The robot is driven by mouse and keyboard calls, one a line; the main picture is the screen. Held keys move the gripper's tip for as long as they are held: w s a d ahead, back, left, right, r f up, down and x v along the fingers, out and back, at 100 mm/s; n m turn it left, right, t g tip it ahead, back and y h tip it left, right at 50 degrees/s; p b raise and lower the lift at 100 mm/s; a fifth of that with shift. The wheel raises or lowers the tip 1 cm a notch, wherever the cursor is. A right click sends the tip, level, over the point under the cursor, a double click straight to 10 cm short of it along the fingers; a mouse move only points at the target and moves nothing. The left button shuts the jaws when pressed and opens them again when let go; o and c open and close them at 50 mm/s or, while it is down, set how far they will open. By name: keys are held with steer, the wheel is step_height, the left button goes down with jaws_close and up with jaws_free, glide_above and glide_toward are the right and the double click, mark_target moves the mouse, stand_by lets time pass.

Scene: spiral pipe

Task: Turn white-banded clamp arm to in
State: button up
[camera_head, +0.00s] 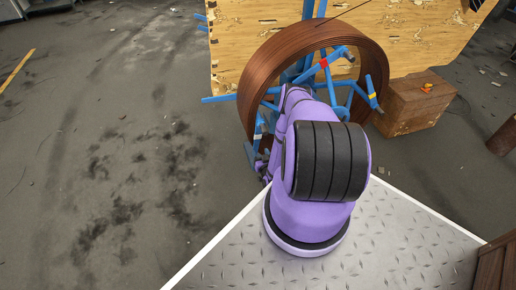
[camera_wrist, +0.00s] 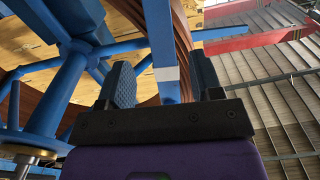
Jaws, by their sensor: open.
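The white-banded clamp arm (camera_wrist: 158,35) is a blue bar with a pale band (camera_wrist: 168,74), seen in the wrist view. In the head view its white band (camera_head: 258,136) shows at the lower left of the coil. My gripper (camera_wrist: 162,72) is open, with one dark finger on each side of the bar near the band. I cannot tell whether either finger touches it. In the head view my gripper (camera_head: 257,163) is small and partly hidden by my purple arm. The brown coiled pipe (camera_head: 262,62) surrounds the blue frame.
Other blue arms carry a red band (camera_head: 323,62) and a yellow band (camera_head: 373,96). A blue hub (camera_wrist: 48,115) with spokes is left of my gripper. A wooden board (camera_head: 232,40) stands behind the coil and a wooden box (camera_head: 412,106) to its right.

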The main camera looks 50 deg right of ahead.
mark_target(257, 145)
steer(key=shift+x, duration=2.35)
jaws_close()
